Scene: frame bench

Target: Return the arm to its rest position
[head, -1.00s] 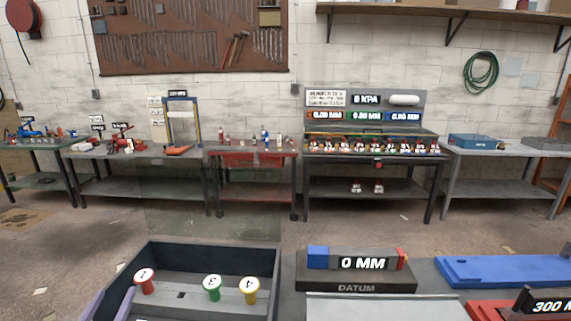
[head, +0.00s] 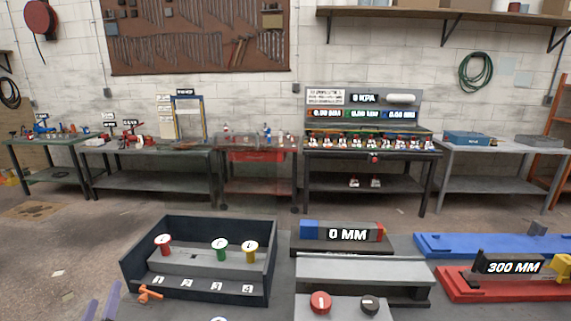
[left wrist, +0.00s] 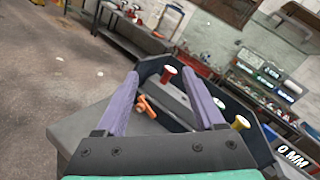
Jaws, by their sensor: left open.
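My left gripper (head: 103,297) shows as two purple fingers at the lower left of the head view, left of the dark tray (head: 271,262). In the left wrist view the gripper (left wrist: 160,76) is open, with nothing between its fingers. The tray holds a red peg (head: 164,245), a green peg (head: 221,250) and a yellow peg (head: 251,250), all upright with white tops. The red peg (left wrist: 168,75) and yellow peg (left wrist: 240,123) also show in the wrist view. My right gripper is not in view.
An orange piece (head: 150,295) lies by the tray's front left corner. To the right stand the 0 MM block (head: 345,235), a grey stand with a red button (head: 320,302), a blue rail (head: 480,245) and a red base (head: 500,289). Open floor lies left of the bench.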

